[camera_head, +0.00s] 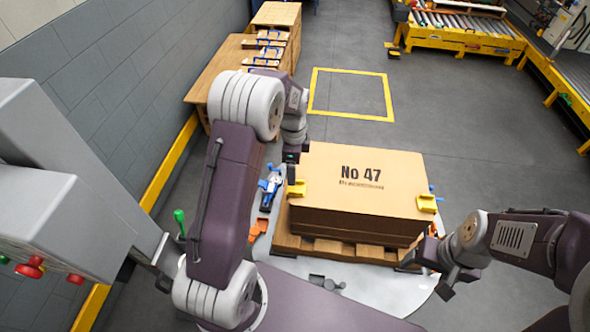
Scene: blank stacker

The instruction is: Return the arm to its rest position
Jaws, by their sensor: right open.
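A stack of brown cardboard blanks (345,212) marked "No 47" lies on a wooden pallet (335,248). My right gripper (425,274) is open and empty, beside the stack's lower right corner and apart from the blanks. My left arm (225,190) reaches in from the left and bends over the stack's left side. Its gripper (292,165) points down by the stack's upper left corner; its jaws are too small and dark to read.
Yellow clamps (427,203) sit at the stack's sides. A blue tool (269,190) and orange pieces (259,228) lie left of the pallet. A wooden bench (215,80) stands by the left wall. A yellow floor square (350,93) is empty. A roller conveyor (465,38) stands at back right.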

